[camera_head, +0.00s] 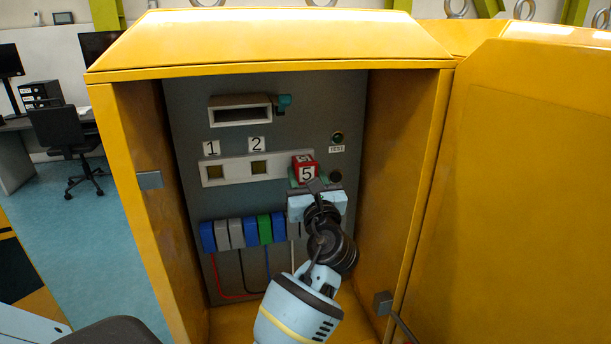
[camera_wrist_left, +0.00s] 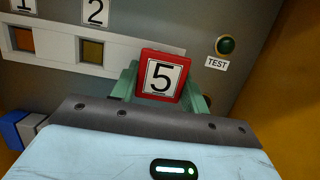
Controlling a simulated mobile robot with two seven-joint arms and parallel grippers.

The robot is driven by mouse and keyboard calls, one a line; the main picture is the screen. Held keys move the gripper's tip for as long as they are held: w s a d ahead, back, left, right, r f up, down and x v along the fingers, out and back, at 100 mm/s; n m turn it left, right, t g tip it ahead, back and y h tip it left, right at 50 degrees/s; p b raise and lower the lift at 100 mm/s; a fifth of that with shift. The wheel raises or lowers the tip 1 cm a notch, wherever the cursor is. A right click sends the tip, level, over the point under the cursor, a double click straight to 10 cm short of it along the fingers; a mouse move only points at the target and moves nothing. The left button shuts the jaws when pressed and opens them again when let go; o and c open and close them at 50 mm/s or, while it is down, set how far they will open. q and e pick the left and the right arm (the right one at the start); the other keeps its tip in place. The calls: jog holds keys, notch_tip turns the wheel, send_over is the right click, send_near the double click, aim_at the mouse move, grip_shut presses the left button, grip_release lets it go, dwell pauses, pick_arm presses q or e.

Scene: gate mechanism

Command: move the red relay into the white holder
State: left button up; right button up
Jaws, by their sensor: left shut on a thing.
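The red relay (camera_head: 305,168) is a red block with a white face marked 5. My left gripper (camera_head: 304,176) is shut on it, with green fingers on both sides; this also shows in the left wrist view, where the relay (camera_wrist_left: 162,76) is between the fingers (camera_wrist_left: 163,88). A long white holder strip (camera_head: 231,170) on the grey panel has two square openings under labels 1 and 2; it also shows in the left wrist view (camera_wrist_left: 62,44). The relay is at the strip's right end and covers part of it. I cannot tell whether they touch. My right gripper is out of view.
A yellow cabinet (camera_head: 270,45) surrounds the panel, with its door (camera_head: 520,190) open at right. Above the strip is a white-framed dark slot (camera_head: 240,112) with a teal piece (camera_head: 284,102). A green TEST button (camera_head: 337,138) is at right. Blue, grey and green blocks (camera_head: 236,232) sit below.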

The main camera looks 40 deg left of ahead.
pick_arm(q)
jog(key=shift+r, duration=0.2)
jog(key=o, duration=1.1)
jog(key=shift+w+a+f, duration=0.1)
jog(key=shift+f, duration=0.05)
jog(key=shift+f, duration=0.1)
jog(key=v, duration=0.6)
jog(key=shift+d+f, duration=0.15)
jog(key=shift+d, duration=0.1)
jog(key=shift+s+d+b, duration=0.3)
jog(key=shift+s+d, duration=0.15)
jog(key=shift+s, duration=0.15)
